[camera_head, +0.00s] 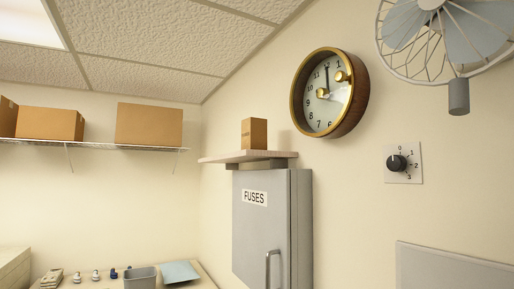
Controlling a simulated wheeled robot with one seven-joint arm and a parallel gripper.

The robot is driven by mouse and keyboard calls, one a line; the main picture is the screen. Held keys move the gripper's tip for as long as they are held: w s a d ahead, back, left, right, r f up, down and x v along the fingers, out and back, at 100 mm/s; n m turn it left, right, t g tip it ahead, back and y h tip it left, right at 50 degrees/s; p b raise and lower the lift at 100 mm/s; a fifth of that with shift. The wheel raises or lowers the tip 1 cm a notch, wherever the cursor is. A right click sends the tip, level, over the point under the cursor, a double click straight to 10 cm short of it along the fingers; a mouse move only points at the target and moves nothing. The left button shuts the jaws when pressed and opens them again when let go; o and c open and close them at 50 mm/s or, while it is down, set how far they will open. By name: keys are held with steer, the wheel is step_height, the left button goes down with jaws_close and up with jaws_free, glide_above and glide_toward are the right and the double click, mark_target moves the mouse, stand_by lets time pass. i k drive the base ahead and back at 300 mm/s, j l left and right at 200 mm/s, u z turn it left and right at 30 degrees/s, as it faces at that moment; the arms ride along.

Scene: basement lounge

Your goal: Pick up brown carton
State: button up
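A small upright brown carton (254,134) stands on a short pale wall shelf (226,157) above the grey fuse cabinet. Larger brown boxes rest on a white wire shelf at the left: one wide box (149,124) near its right end, another box (50,123) further left, and one more (8,117) cut by the picture's left edge. I cannot tell from the picture which of these the task means. My gripper is not in view.
The grey cabinet (262,225) marked FUSES has a handle. A wall clock (327,92) hangs right of the small carton, with a fan (440,35) and dial switch (403,163) further right. Below left, a table holds a grey bin (140,278) and small items.

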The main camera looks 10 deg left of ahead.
mark_target(254, 130)
steer(key=i+j, duration=0.15)
steer(key=j, duration=0.25)
steer(key=i+j, duration=0.15)
steer(key=j, duration=0.2)
steer(key=i+j, duration=0.1)
steer(key=j, duration=0.3)
steer(key=i+j, duration=0.15)
steer(key=j, duration=0.25)
steer(key=i+j, duration=0.15)
steer(key=j, duration=0.2)
